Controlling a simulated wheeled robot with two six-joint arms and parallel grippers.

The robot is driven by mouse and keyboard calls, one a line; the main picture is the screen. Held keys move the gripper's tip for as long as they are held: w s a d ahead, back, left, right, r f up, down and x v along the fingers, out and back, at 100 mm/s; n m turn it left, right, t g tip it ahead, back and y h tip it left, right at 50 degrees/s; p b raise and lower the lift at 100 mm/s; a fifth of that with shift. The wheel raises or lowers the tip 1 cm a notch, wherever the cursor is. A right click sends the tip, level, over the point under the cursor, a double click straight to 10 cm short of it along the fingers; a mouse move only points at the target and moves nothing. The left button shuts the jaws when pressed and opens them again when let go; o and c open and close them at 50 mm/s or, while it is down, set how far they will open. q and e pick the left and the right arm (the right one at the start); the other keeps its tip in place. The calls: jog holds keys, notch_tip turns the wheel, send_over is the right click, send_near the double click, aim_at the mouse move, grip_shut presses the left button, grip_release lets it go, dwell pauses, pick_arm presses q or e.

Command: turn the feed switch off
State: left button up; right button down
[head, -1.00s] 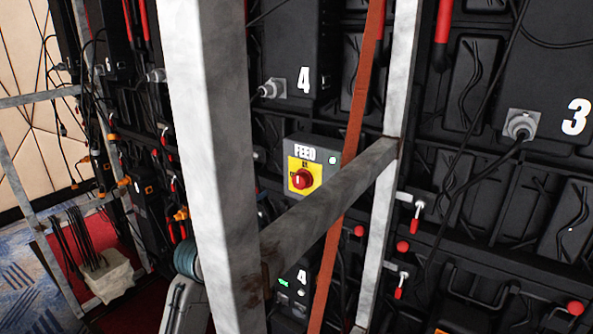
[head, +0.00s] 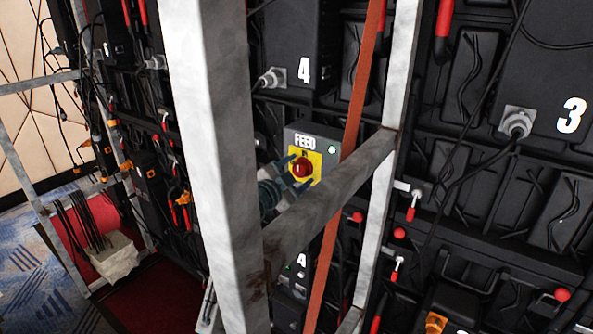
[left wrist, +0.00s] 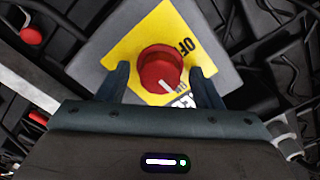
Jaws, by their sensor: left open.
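The feed switch (head: 303,167) is a red round knob on a yellow plate, on a grey box marked FEED (head: 305,142). In the left wrist view the knob (left wrist: 158,66) has a white pointer mark aimed at the lower right, toward a partly hidden label. The word OFF (left wrist: 186,47) stands at the upper right, away from the mark. My left gripper (head: 294,174) is open, with its fingers on either side of the knob; I cannot tell whether they touch it. My right gripper is not in view.
A pale metal upright (head: 215,150) and a slanting crossbar (head: 335,190) stand in front of the wall, close to my left arm. An orange strap (head: 361,85) runs beside the box. Cables and black panels (head: 470,90) fill the right.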

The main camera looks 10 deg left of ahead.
pick_arm(q)
jog(key=c, duration=1)
jog(key=shift+n, duration=0.4)
jog(key=n+p, duration=0.1)
jog(key=n, duration=0.2)
jog(key=shift+n, duration=0.4)
jog(key=n+p, duration=0.1)
jog(key=n, duration=0.3)
jog(key=shift+p, duration=0.35)
jog(key=n+p, duration=0.2)
jog(key=n, duration=0.3)
jog(key=shift+r, duration=0.1)
jog(key=n+p, duration=0.2)
jog(key=n, duration=0.2)
jog(key=shift+n+p, duration=0.3)
